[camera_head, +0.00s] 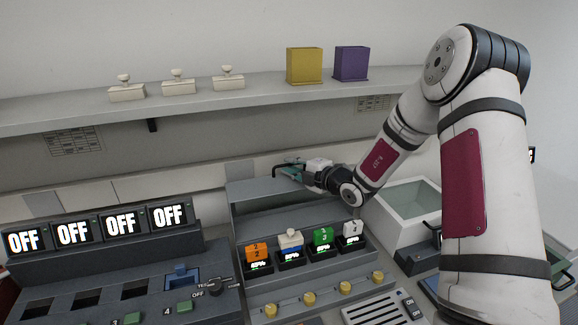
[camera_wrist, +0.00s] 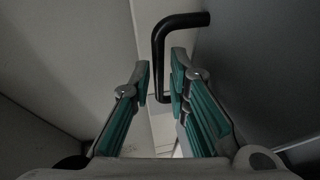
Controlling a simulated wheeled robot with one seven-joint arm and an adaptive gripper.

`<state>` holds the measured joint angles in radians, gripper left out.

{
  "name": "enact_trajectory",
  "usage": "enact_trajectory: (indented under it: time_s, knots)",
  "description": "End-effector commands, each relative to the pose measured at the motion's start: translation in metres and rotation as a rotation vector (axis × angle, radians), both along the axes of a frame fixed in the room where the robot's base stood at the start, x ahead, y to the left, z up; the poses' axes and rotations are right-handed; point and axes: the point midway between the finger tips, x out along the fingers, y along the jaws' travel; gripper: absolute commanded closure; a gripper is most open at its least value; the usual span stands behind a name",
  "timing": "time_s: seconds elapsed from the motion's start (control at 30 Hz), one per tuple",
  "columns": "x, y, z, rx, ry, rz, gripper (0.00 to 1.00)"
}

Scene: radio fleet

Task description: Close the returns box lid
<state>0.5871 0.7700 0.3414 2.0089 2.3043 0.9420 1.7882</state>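A pale box (camera_head: 382,223) with an open top stands to the right of the charger rack, partly behind my arm; it looks like the returns box. I cannot make out its lid for certain. My gripper (camera_head: 287,171) is over the back of the grey charger rack (camera_head: 262,188), near its top panel. In the wrist view my gripper (camera_wrist: 160,84) is open, its teal-padded fingers apart. A black bent handle (camera_wrist: 158,60) runs between and beyond the fingertips, with gaps showing on both sides. I cannot tell which panel the handle belongs to.
The rack holds orange (camera_head: 257,252), white-blue, green and white radios above yellow knobs. A bank of OFF displays (camera_head: 120,223) is at left. Above, a shelf (camera_head: 215,97) carries three pale stamp-like pieces, a yellow bin (camera_head: 304,65) and a purple bin (camera_head: 351,63).

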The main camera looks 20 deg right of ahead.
Motion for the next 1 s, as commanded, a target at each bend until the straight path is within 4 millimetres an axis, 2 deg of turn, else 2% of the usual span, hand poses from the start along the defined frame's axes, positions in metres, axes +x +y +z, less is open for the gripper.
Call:
enact_trajectory:
  time_s: [0.17, 0.47, 0.57, 0.87, 1.0]
  knots:
    - [0.012, 0.005, -0.003, 0.001, 0.000, 0.000, 0.83]
    - [0.014, 0.006, -0.003, 0.000, 0.000, 0.000, 0.83]
    - [0.014, 0.006, -0.003, 0.000, 0.000, 0.000, 1.00]
    - [0.013, 0.005, -0.003, 0.000, -0.001, -0.001, 1.00]
    - [0.009, -0.005, -0.002, 0.000, -0.022, -0.002, 1.00]
